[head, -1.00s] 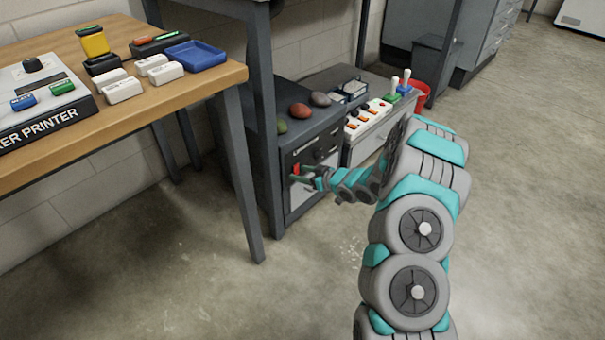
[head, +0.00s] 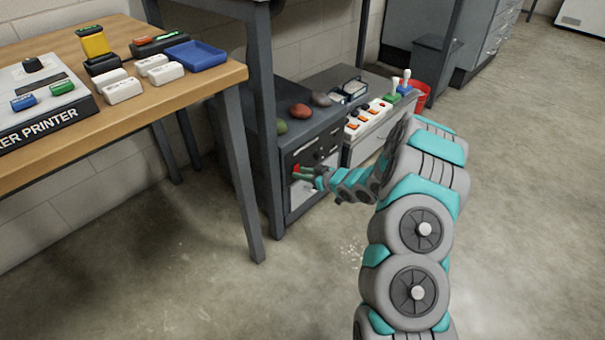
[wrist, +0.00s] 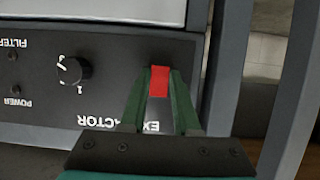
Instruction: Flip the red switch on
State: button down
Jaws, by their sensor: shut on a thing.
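The red switch (wrist: 159,81) sits on a dark panel (wrist: 30,110) marked "EXTRACTOR", which appears upside down in the wrist view. My gripper (wrist: 160,85) is shut on the red switch, with one green finger on each side of it. In the head view the switch (head: 296,170) shows as a small red spot on the front of the low grey cabinet (head: 262,150), and my gripper (head: 302,171) reaches it from the right. The fingers partly cover the switch there.
A white-marked knob (wrist: 73,71) and a small "POWER" control (wrist: 14,90) are on the same panel. A wooden table (head: 160,105) stands at left, its leg (head: 240,180) near the cabinet. Open floor lies in front.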

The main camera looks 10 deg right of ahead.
jog(key=shift+f+t+y+b, duration=0.45)
jog(key=shift+t+y+b, duration=0.35)
jog(key=shift+t+b, duration=0.25)
jog(key=shift+r, duration=0.1)
jog(key=c, duration=0.6)
grip_release()
jog(key=shift+c, duration=0.2)
jog(key=v, duration=0.7)
jog(key=shift+s+d, duration=0.2)
jog(key=shift+s, duration=0.15)
jog(key=shift+w, duration=0.1)
